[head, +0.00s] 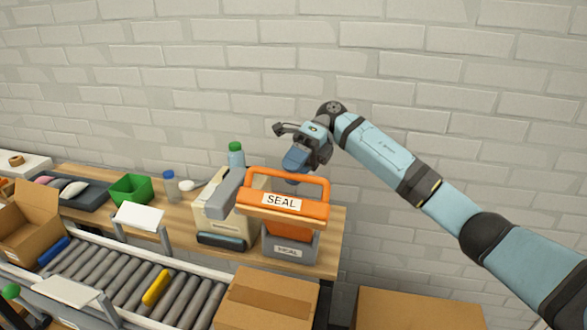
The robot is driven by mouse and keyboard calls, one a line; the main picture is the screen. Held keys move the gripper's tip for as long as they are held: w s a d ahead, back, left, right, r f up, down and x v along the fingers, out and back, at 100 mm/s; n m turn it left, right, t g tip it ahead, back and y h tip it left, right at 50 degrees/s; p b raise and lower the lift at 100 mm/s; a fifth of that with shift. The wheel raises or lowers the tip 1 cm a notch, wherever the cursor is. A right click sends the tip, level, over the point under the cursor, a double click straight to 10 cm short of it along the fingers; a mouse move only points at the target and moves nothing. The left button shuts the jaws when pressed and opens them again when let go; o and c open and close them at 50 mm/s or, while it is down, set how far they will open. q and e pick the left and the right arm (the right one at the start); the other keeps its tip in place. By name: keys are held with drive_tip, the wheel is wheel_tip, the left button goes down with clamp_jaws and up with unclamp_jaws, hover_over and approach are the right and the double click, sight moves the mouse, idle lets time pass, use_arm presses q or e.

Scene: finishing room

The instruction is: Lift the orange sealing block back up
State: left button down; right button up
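The orange sealing block (312,209) has a white SEAL label and an orange loop handle on top. It is joined to a grey arm (226,191) at its left. Its lower orange part reaches down to a grey base (303,249) with a smaller label. My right gripper (292,178) comes in from above and the right, pointing down at the top bar of the handle. Its fingertips overlap the bar in the picture. I cannot tell whether they grip it, touch it or sit behind it. My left gripper is out of view.
A roller conveyor (128,290) with a yellow roller runs in front of the wooden bench (328,246). A closed carton (266,296) stands before the sealer. A green-capped bottle (237,155) and a green bin (131,189) are on the bench. The wall right of the bench is bare.

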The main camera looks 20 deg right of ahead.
drive_tip(key=shift+r, duration=0.1)
drive_tip(key=b+v, duration=0.1)
drive_tip(key=v, duration=1.2)
drive_tip(key=shift+w+d, duration=0.25)
drive_tip(key=shift+d, duration=0.05)
